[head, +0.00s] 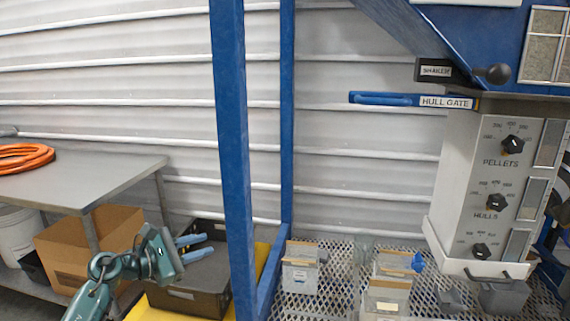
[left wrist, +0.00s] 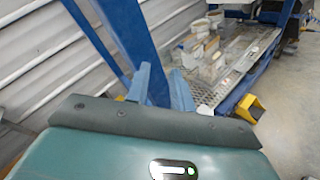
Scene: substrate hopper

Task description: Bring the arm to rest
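My left arm comes in at the lower left of the head view. Its left gripper (head: 208,244) is open, with its two blue fingers apart and nothing between them. My right arm and gripper are not in view.
A blue post (head: 231,150) stands right of the gripper. A dark bin (head: 190,297) and a cardboard box (head: 70,250) are near the arm. A grey table (head: 90,180) is at left. A mesh shelf (head: 330,300) holds several containers below the hopper's dial panel (head: 495,190).

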